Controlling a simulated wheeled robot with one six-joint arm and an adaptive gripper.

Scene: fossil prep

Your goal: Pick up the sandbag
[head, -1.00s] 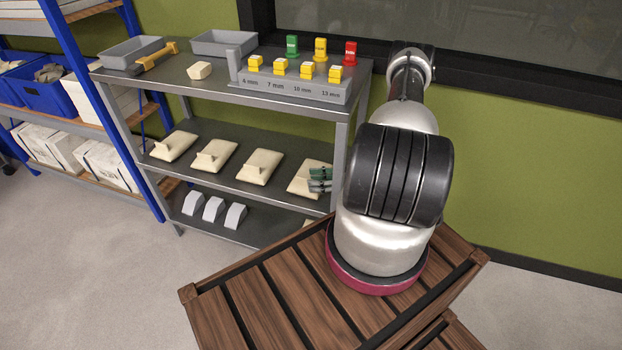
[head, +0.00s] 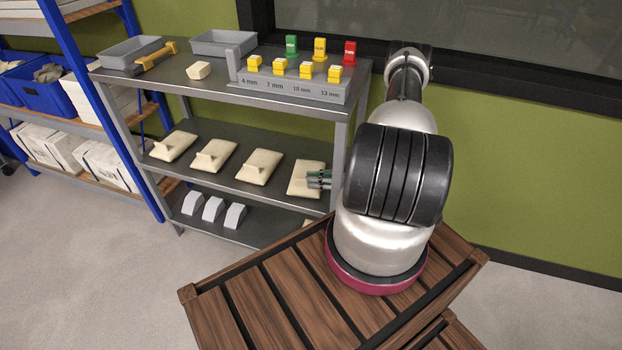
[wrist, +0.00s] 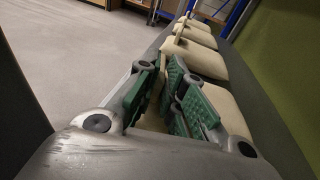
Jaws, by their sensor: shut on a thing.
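Several cream sandbags, each with an upright grip tab, lie in a row on the middle shelf (head: 226,178). The rightmost sandbag (head: 304,177) is at my gripper (head: 319,180); it also shows in the wrist view (wrist: 226,107), beneath and beside the green-padded fingers. My gripper (wrist: 160,82) is shut on this sandbag, apparently at its tab, which the fingers mostly hide. The sandbag appears to rest on the shelf still. The other sandbags (head: 260,167) stand in line to its left.
The shelf unit's right post (head: 340,150) stands close to my arm. The top shelf holds a labelled grey block rack (head: 290,86), grey trays (head: 131,51) and a yellow-handled tool (head: 157,57). Grey wedge blocks (head: 213,209) sit on the lower shelf. A wooden crate-like platform (head: 270,290) is in front.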

